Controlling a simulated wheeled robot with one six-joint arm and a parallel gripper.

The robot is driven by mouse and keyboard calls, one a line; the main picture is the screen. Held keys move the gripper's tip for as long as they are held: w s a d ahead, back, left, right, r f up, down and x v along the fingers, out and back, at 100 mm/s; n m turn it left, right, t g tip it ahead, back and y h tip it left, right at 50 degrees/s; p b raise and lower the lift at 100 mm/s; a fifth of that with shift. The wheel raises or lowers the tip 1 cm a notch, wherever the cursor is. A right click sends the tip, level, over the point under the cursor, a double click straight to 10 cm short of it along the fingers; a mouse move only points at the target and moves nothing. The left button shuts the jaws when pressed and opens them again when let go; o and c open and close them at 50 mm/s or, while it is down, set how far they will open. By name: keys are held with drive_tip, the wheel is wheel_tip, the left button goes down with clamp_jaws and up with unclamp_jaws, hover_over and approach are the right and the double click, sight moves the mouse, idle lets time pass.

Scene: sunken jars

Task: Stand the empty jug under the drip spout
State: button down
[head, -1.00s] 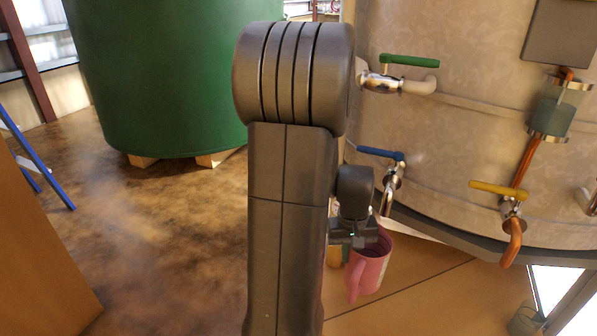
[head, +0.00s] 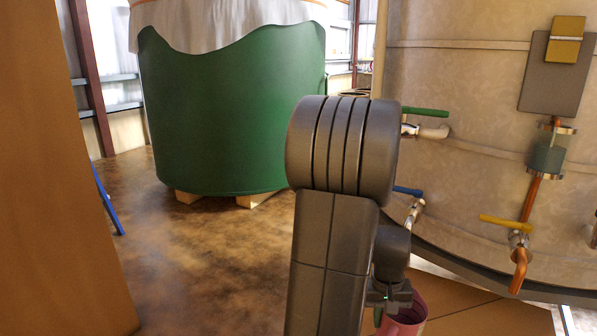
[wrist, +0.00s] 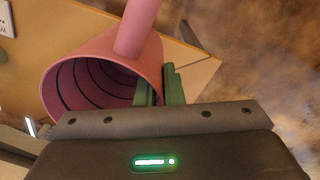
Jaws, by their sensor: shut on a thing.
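The pink jug (head: 407,318) is at the bottom edge of the head view, partly cut off. In the wrist view the jug (wrist: 95,52) shows its open mouth and dark rings inside; I see no liquid. Its pink handle (wrist: 138,25) sticks out at the top. My gripper (wrist: 160,88) is shut on the jug's wall near the rim, with green fingers. In the head view my gripper (head: 390,298) is right above the jug. Taps with a green handle (head: 425,112), a blue handle (head: 408,191) and a yellow handle (head: 506,222) sit on the pale tank. I see no drops.
The pale tank (head: 450,75) fills the right side, with a tan surface (head: 465,312) below it. A copper spout (head: 518,272) hangs under the yellow handle. A green tank (head: 230,110) stands behind on wooden blocks. A brown panel (head: 60,180) borders the left. Open floor (head: 200,260) lies between.

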drive_tip(key=w+a+f+n, duration=0.1)
drive_tip(key=w+a+f, duration=0.2)
drive_tip(key=w+a, duration=1.45)
drive_tip(key=s+a+r+p, duration=0.1)
drive_tip(key=s+r+p, duration=0.3)
drive_tip(key=p, duration=1.2)
drive_tip(key=shift+a+r, duration=0.4)
drive_tip(key=shift+r, duration=0.15)
drive_tip(key=shift+s+f, duration=0.1)
